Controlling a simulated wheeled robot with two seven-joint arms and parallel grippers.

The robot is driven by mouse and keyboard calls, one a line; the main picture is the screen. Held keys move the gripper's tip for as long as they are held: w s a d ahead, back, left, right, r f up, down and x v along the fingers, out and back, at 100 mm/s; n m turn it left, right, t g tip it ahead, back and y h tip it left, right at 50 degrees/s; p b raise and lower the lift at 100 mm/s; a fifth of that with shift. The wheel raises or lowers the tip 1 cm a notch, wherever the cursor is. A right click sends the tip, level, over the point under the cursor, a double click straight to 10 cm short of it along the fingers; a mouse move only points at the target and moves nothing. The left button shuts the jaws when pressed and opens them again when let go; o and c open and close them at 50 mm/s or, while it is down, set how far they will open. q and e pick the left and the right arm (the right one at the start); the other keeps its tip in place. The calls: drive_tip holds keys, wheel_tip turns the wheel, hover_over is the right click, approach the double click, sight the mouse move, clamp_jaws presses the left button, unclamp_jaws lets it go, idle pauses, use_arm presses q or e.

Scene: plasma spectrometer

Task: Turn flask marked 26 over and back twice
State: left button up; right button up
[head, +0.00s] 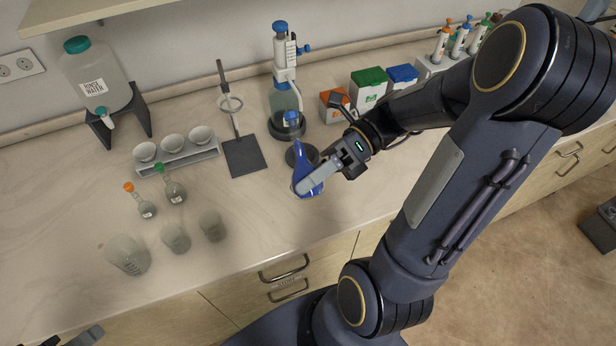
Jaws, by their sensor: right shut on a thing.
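My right gripper (306,184) is shut on a flask with blue liquid (302,166) near the middle of the bench. The flask's neck points up and slightly left in the picture, toward a blue stopper (291,118). The gripper's finger hides part of the flask body, and I cannot read any number on it. A flask with a green stopper (174,189) and one with an orange stopper (146,209) stand on the bench at left. A small dark part of what may be my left gripper (86,337) shows at the bottom left edge; its jaws cannot be made out.
A bottle-top dispenser (285,98) stands behind the flask. A dark-plated stand (245,158), a rack of small bowls (180,157) and a rinse-water carboy (95,80) are to the left. Glass beakers (125,256) stand near the front. Coloured boxes (368,88) are behind the arm.

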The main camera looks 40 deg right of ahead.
drive_tip(key=shift+n, duration=0.3)
drive_tip(key=shift+n+t+h, duration=0.3)
drive_tip(key=shift+n, duration=0.2)
drive_tip(key=n+t+h, duration=0.1)
drive_tip(key=n, duration=0.1)
drive_tip(key=shift+n+b, duration=0.3)
drive_tip(key=shift+b, duration=0.05)
drive_tip(key=shift+w, duration=0.1)
